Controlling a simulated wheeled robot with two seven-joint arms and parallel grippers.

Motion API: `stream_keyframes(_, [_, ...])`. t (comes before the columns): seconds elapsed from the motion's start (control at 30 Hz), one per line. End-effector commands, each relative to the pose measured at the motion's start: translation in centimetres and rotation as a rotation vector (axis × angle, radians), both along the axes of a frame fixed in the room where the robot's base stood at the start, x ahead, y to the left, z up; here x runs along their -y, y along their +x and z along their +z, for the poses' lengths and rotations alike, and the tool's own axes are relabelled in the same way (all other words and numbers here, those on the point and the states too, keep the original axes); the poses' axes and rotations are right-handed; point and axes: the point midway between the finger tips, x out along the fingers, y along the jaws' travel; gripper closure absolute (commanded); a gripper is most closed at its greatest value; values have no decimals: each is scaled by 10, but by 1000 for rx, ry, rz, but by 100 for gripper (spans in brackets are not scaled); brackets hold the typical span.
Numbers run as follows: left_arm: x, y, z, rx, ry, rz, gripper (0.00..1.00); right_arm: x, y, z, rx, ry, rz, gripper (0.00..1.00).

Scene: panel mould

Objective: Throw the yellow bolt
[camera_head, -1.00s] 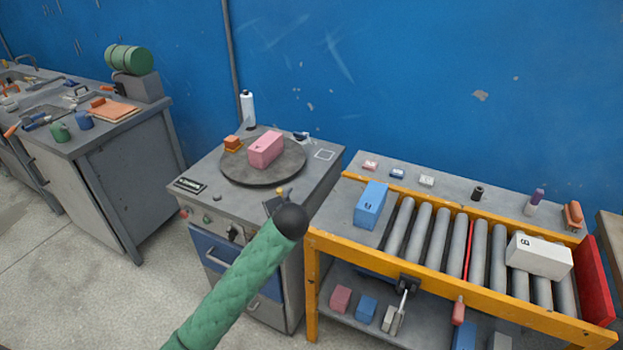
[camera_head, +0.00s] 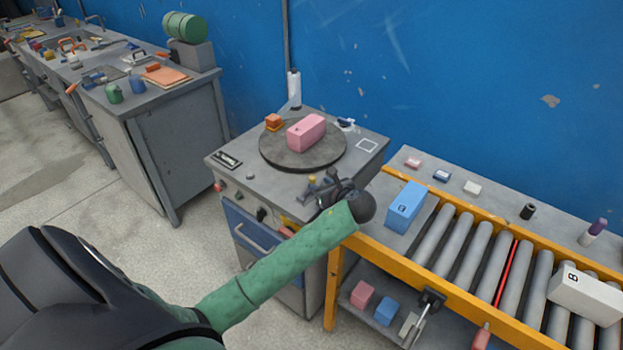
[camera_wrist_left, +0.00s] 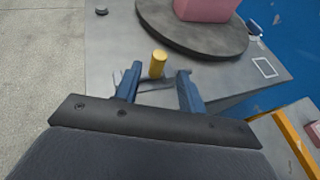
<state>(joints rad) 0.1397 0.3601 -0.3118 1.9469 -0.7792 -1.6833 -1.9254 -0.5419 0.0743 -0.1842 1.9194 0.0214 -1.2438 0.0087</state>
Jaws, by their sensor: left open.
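The yellow bolt (camera_wrist_left: 158,63) shows in the left wrist view as a short upright yellow cylinder at the near edge of the grey cabinet top (camera_wrist_left: 112,52). My left gripper (camera_wrist_left: 158,78) is open, with one blue finger on each side of the bolt in the picture. The bolt appears at or just beyond the fingertips, and I see no contact. My right gripper is not in view.
A roller conveyor (camera_head: 450,238) with a yellow frame stands to the right, bearing a blue block (camera_head: 405,207) and a white block (camera_head: 588,298). A sink bench stands left.

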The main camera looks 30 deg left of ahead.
Motion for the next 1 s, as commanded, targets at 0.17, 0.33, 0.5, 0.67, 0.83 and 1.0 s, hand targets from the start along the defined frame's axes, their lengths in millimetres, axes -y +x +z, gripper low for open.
stream_keyframes(0.17, [-13, 6, -5, -8, 3, -1, 60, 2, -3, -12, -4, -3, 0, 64])
stream_keyframes(0.33, [-34, 17, -13, -5, 4, 0, 60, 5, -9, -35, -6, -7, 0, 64])
stream_keyframes(0.5, [-52, 26, -23, -4, 1, -1, 60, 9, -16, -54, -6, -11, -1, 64])
stream_keyframes(0.67, [-61, 31, -28, -4, 1, -2, 60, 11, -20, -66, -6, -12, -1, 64])
stream_keyframes(0.83, [-64, 32, -30, -3, 0, -1, 60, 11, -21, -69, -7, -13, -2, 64])
stream_keyframes(1.0, [-64, 32, -30, -3, 0, -1, 62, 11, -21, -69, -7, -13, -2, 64])
